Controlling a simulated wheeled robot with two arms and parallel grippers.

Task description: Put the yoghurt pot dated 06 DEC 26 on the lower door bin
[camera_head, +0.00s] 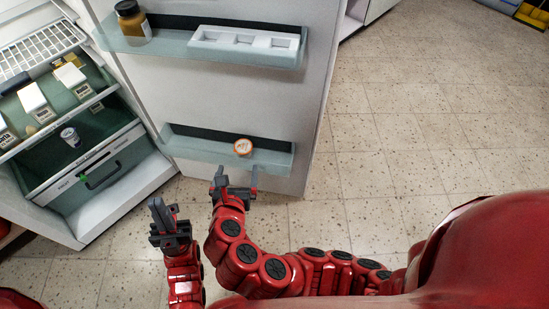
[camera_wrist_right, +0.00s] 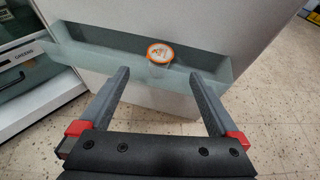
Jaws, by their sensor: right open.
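A small yoghurt pot with an orange-rimmed pale lid (camera_head: 243,147) stands in the lower door bin (camera_head: 205,148). It also shows in the right wrist view (camera_wrist_right: 160,54), upright in the bin, its lower part seen through the bin's clear front; its date cannot be read. My right gripper (camera_head: 236,178) is just in front of the bin, its fingers spread wide and empty, apart from the pot. In the right wrist view the pot is beyond the gap between the fingertips (camera_wrist_right: 160,80). My left gripper (camera_head: 165,212) hangs lower left, away from the bin; its finger gap is unclear.
The upper door bin (camera_head: 265,58) holds a brown jar (camera_head: 132,22) and a white tray (camera_head: 244,43). Cartons (camera_head: 34,100) stand on the shelf above. Tiled floor at right is clear.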

